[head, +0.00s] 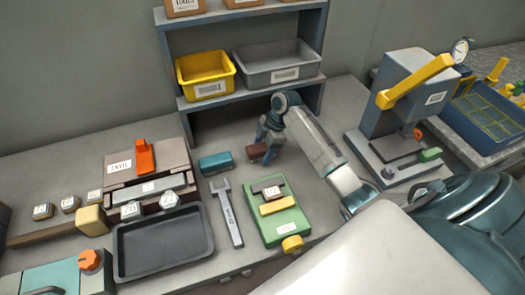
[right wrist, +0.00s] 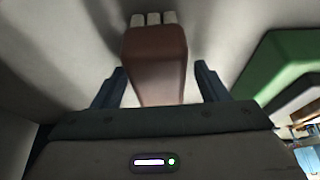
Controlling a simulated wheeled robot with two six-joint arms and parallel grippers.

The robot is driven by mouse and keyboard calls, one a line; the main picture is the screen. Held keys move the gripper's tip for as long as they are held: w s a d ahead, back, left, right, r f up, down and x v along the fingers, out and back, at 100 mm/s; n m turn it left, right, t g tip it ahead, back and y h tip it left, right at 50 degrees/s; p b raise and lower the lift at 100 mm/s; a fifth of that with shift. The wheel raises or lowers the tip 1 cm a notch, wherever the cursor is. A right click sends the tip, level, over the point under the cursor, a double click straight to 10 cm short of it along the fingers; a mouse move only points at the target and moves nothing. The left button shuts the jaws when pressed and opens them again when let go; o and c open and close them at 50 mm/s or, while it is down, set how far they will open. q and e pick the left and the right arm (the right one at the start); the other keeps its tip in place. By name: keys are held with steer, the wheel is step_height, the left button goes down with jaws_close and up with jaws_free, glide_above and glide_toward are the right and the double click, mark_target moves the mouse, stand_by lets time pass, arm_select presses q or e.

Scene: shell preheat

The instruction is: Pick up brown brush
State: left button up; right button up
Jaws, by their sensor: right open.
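The brown brush (head: 257,152) lies on the bench in front of the shelf, partly hidden by my right gripper in the head view. In the right wrist view the brown brush (right wrist: 157,62) shows as a brown block with pale tufts at its far end. My right gripper (head: 262,146) is at the brush. In the right wrist view the two fingers of my right gripper (right wrist: 160,88) stand apart on either side of the brush, with gaps between them and it. My left gripper is not in view.
A teal block (head: 216,163) lies just left of the brush. A grey wrench-like tool (head: 228,212) and a green device (head: 277,222) lie nearer the front. The blue-grey shelf (head: 245,103) stands close behind. A press (head: 400,120) stands to the right.

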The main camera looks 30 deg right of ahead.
steer(key=shift+f, duration=0.25)
steer(key=c, duration=1.1)
